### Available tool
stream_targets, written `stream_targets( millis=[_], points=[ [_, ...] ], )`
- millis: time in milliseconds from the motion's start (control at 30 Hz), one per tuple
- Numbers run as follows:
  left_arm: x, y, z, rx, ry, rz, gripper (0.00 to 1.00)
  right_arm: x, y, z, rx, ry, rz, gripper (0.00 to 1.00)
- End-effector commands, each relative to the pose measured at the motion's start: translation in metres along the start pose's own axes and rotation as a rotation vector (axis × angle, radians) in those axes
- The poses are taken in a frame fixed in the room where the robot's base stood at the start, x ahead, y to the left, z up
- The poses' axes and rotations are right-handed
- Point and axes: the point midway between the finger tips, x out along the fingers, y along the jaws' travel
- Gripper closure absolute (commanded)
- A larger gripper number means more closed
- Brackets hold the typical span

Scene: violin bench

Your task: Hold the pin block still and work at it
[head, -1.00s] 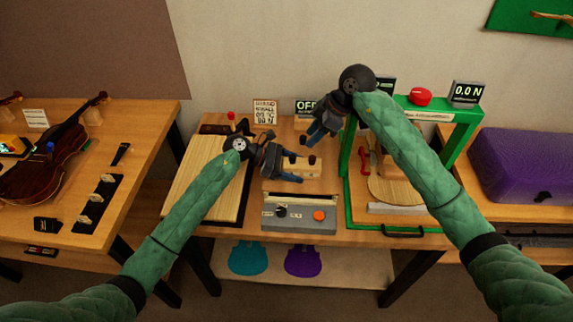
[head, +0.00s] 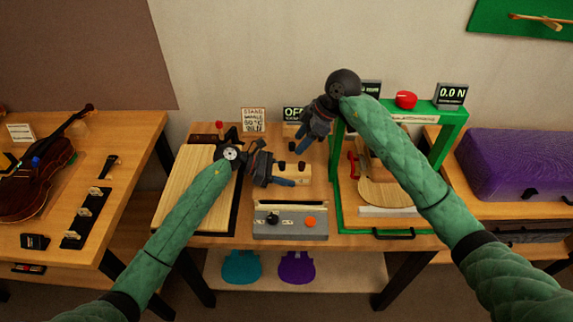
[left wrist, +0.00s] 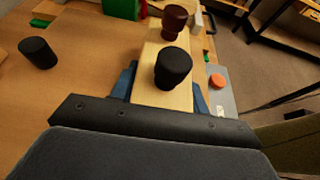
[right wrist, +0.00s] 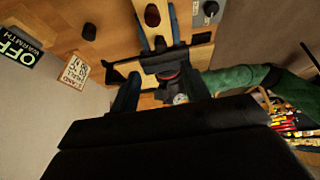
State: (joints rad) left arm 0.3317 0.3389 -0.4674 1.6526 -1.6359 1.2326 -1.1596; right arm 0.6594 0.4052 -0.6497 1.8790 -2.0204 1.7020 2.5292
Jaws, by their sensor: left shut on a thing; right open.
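The pin block (head: 299,174) is a pale wooden block standing on the bench behind a grey control box. My left gripper (head: 284,181) is shut on it. In the left wrist view its blue fingers lie on both sides of the block (left wrist: 150,93). A black peg (left wrist: 172,68) and a dark red peg (left wrist: 174,22) stand upright in the block. My right gripper (head: 301,134) is open and empty, above and behind the block, apart from it.
A loose black peg (left wrist: 37,52) stands on the bench beside the block. The grey box (head: 290,223) with a knob and orange button is in front. A green frame (head: 337,200) stands at right, a striped wooden board (head: 185,195) at left. Small signs (head: 254,120) stand behind.

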Motion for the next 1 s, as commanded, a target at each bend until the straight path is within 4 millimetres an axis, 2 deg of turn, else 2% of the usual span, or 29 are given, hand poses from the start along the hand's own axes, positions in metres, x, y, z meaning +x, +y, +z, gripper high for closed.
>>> stream_targets(
  millis=[233,400,567,767,1000],
  points=[
    [0.0,0.0,0.0,0.0,0.0,0.0,0.79,-0.039,0.021,-0.015,-0.036,-0.025,0.061,0.53],
    [0.0,0.0,0.0,0.0,0.0,0.0,0.79,-0.055,0.032,-0.022,-0.076,-0.088,0.073,0.53],
    [0.0,0.0,0.0,0.0,0.0,0.0,0.79,-0.051,0.033,-0.022,-0.117,-0.134,0.027,0.53],
    [0.0,0.0,0.0,0.0,0.0,0.0,0.79,-0.018,0.016,-0.013,-0.178,-0.135,-0.095,0.53],
    [0.0,0.0,0.0,0.0,0.0,0.0,0.79,-0.012,0.012,-0.017,-0.234,-0.106,-0.118,0.53]
  ],
)
